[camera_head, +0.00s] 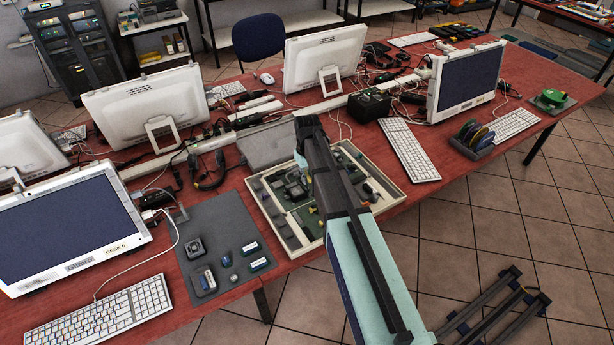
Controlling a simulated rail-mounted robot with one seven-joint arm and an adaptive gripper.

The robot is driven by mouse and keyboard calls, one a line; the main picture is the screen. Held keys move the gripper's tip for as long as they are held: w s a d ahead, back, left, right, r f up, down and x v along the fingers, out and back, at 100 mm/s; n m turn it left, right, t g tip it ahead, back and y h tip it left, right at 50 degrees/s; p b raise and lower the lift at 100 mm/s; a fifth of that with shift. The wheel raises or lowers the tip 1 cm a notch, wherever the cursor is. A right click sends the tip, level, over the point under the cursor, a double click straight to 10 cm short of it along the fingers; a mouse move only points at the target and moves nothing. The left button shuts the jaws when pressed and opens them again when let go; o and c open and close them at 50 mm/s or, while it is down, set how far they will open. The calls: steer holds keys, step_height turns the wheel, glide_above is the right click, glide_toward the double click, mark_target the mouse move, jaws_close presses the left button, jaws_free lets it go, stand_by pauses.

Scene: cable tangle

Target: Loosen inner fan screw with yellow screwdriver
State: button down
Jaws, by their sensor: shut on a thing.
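My gripper (308,150) is at the dark far end of my arm, over an open grey case (398,197). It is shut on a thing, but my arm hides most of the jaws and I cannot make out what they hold. The case holds green boards and dark parts, with a small yellow spot (312,210) left of my arm. I cannot tell whether this spot belongs to the yellow screwdriver. The fan and its screw cannot be made out; my arm covers the middle of the case.
A grey mat (222,226) with several small parts lies left of the case. A monitor (70,232) and keyboard (105,312) stand at the left front. Another keyboard (410,150) lies right of the case. Cables and monitors crowd the red table (440,195) behind.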

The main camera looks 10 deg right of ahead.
steer(key=shift+r+p, duration=1.9)
steer(key=shift+r, duration=1.65)
